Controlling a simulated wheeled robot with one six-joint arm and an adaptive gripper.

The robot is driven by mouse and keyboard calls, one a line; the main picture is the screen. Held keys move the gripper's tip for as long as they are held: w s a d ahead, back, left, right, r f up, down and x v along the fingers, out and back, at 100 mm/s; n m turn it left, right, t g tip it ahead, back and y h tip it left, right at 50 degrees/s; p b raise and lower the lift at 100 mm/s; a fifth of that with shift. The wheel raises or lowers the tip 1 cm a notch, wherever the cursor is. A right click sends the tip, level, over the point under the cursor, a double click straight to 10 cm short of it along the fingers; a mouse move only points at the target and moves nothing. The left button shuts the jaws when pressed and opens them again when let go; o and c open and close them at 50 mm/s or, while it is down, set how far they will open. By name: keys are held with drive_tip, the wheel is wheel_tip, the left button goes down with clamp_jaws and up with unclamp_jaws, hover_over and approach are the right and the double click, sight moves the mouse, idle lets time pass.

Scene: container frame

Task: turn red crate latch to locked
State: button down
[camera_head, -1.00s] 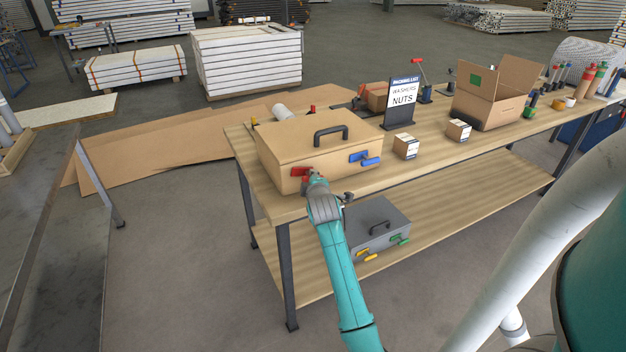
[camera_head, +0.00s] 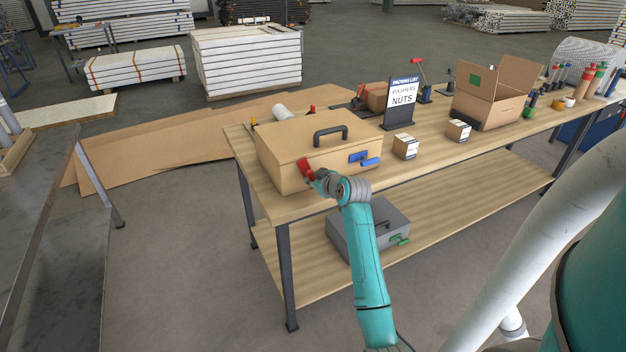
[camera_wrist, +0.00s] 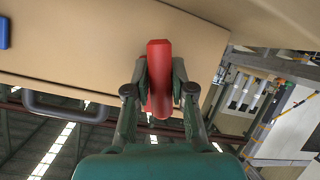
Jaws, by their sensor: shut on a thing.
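The tan crate (camera_head: 283,153) stands on the wooden bench, with a dark handle (camera_head: 330,134) on its lid. The red latch (camera_head: 306,168) is on the left part of its front face and stands tilted, near upright, in the head view. My gripper (camera_head: 316,174) is at this latch. In the wrist view my gripper (camera_wrist: 159,88) has its two fingers on either side of the red latch (camera_wrist: 159,60), shut on it. The pivot of the red latch is partly hidden.
A grey case (camera_head: 345,235) with a green latch (camera_head: 399,239) lies on the lower shelf, partly behind my arm. Small boxes (camera_head: 405,147), a sign (camera_head: 401,97) and an open carton (camera_head: 490,100) stand to the right on the bench.

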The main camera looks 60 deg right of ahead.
drive_tip(key=shift+a+f+m+t+y, duration=0.15)
drive_tip(key=shift+m+t+y, duration=0.45)
drive_tip(key=shift+m+y, duration=0.45)
drive_tip(key=shift+m, duration=0.25)
drive_tip(key=c, duration=1)
unclamp_jaws()
drive_tip(key=shift+s+r, duration=0.25)
drive_tip(key=shift+s, duration=0.05)
drive_tip(key=v, duration=1.1)
drive_tip(key=shift+s+a+f, duration=0.1)
drive_tip(key=shift+a, duration=0.1)
